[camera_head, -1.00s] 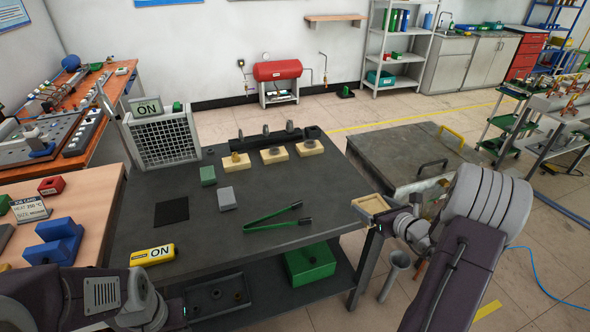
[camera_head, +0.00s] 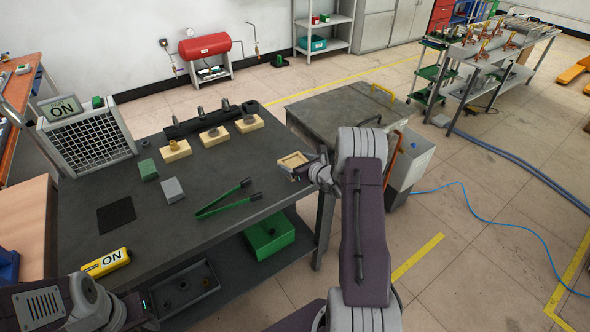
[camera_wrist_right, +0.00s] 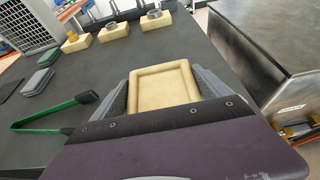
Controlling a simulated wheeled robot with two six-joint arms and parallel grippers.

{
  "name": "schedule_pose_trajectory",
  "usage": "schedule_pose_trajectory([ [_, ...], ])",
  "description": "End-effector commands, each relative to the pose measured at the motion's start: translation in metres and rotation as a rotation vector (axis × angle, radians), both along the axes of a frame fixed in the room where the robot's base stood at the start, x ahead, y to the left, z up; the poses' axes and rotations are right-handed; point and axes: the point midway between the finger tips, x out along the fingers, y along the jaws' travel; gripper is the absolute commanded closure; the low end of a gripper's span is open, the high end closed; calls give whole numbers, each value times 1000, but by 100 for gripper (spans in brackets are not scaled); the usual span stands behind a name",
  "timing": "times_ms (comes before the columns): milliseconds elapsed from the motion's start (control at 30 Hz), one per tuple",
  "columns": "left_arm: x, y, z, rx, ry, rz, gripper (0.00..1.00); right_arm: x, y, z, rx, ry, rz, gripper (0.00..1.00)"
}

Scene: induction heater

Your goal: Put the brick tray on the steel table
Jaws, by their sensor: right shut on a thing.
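The brick tray (camera_head: 293,160) is a small, shallow tan tray with a raised rim. My right gripper (camera_head: 308,168) is shut on it, with a finger on each side, as the right wrist view shows around the tray (camera_wrist_right: 163,82). The tray is at the right edge of the dark grey steel table (camera_head: 150,235); whether it touches the top I cannot tell. My left gripper (camera_head: 145,305) is low at the left, near the table's front edge, and its fingers are not clear.
Green-handled tongs (camera_head: 224,199), a grey block (camera_head: 172,189) and a green block (camera_head: 148,169) lie on the table. Several tan bricks with metal parts stand behind. A metal-topped cabinet (camera_head: 335,112) stands to the right.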

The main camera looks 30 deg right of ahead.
Motion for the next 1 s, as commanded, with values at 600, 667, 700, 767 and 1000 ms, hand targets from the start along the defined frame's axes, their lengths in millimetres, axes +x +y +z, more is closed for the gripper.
schedule_pose_trajectory([
  [600, 0, 0, -1, 0, 0, 0, 64, -1, 0, -37, 0, 2, 0, 5],
  [667, 0, 0, -1, 0, 0, 0, 64, -1, 0, -37, 0, 2, 0, 0],
  [700, 0, 0, -1, 0, 0, 0, 64, -1, 0, -37, 1, 2, 0, 0],
  [767, 0, 0, -1, 0, 0, 0, 64, -1, 0, -37, 1, 2, 0, 0],
  [1000, 0, 0, 1, 0, 0, 0, 64, -9, -2, -31, 1, 2, -2, 0],
])
